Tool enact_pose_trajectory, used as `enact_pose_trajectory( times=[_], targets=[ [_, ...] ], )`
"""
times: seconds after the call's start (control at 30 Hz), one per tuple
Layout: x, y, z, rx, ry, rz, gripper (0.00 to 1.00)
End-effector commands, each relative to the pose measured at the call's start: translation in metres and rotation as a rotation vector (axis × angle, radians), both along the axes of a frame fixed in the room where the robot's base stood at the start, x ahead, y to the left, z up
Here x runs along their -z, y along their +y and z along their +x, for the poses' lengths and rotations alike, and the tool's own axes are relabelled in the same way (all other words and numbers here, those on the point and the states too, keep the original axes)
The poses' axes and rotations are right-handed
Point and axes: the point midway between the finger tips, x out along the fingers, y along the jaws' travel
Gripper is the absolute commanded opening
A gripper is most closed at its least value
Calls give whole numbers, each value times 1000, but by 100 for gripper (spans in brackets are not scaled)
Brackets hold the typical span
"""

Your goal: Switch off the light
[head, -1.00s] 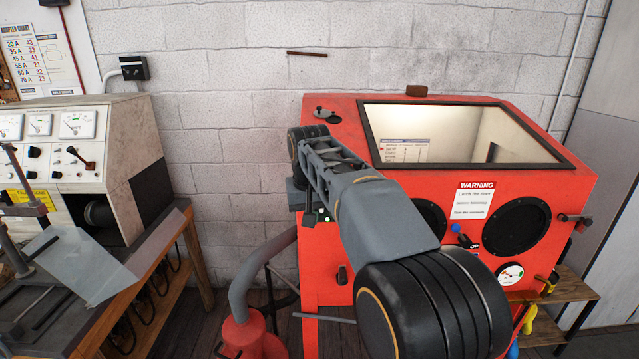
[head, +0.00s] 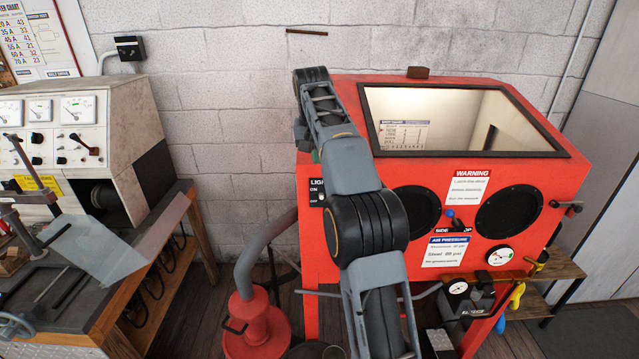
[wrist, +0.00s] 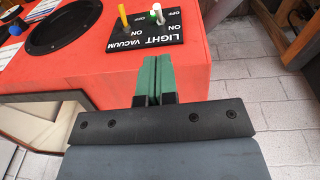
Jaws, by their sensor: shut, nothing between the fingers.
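The black switch panel (wrist: 152,38) is on the red cabinet. It is labelled LIGHT and VACUUM and appears upside down in the wrist view. A white-tipped lever (wrist: 157,13) is on the LIGHT side and a yellow lever (wrist: 123,18) is on the VACUUM side. Which way each lever is set is hard to tell. My gripper (wrist: 153,58) is shut and empty, its green fingers pointing at the panel's near edge, short of both levers. In the head view, the panel's left part (head: 315,193) shows and my arm hides the rest.
The red cabinet (head: 335,250) has a bright window (head: 440,115) and round black ports. A red vacuum (head: 256,325) with a grey hose stands at its lower left. A workbench with a test console (head: 75,130) stands at the left. Bare wall lies between.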

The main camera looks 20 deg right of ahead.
Motion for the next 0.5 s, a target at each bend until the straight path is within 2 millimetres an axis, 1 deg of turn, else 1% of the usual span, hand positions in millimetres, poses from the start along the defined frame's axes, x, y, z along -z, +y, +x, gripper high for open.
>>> enact_pose_trajectory(
  times=[0.17, 0.5],
  targets=[
    [15, -1, 1, 0, 2, 1, 0],
    [67, -7, 5, 0, 3, 1, 0]
  ],
)
